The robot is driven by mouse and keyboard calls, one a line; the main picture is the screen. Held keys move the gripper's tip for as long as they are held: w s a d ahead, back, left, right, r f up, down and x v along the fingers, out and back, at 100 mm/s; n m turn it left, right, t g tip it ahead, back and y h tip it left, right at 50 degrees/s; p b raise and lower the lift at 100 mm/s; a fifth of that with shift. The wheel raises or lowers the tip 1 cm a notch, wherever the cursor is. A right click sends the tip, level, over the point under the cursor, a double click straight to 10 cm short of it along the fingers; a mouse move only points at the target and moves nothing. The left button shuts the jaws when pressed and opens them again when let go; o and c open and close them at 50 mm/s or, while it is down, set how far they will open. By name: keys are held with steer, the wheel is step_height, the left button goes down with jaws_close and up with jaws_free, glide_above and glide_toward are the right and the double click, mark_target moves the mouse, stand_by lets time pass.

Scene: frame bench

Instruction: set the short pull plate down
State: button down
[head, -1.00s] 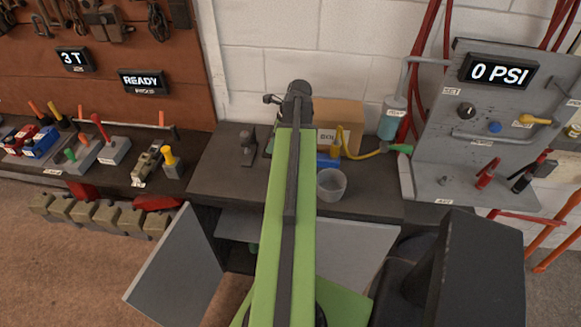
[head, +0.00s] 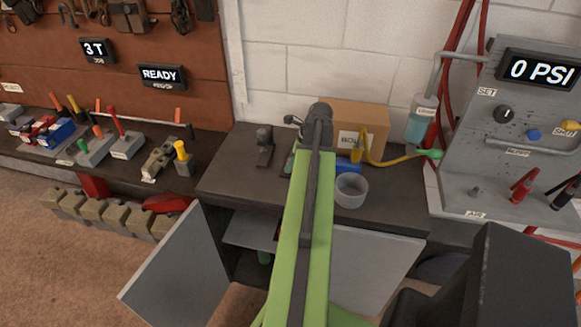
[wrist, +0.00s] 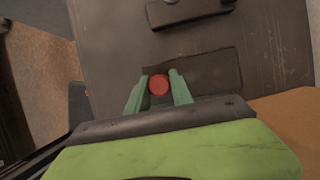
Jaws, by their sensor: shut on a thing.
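My gripper (wrist: 159,88) shows in the wrist view with its two green fingers closed on a small red round thing (wrist: 158,84). The gripper is over the dark bench top, by a darker rectangular patch (wrist: 215,70). I cannot tell whether the held thing touches the surface. In the head view my own arm hides most of the gripper and the held thing.
A cardboard box (head: 372,117), a clear cup (head: 351,191) and a yellow hose (head: 388,163) are right of my arm on the bench (head: 235,180). A dark fixture (head: 264,148) stands to the left. The cabinet door (head: 175,270) below is open.

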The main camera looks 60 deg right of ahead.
steer(key=c, duration=1.1)
jaws_free()
steer(key=shift+c, duration=0.2)
steer(key=p+v, duration=1.1)
steer(key=v, duration=0.1)
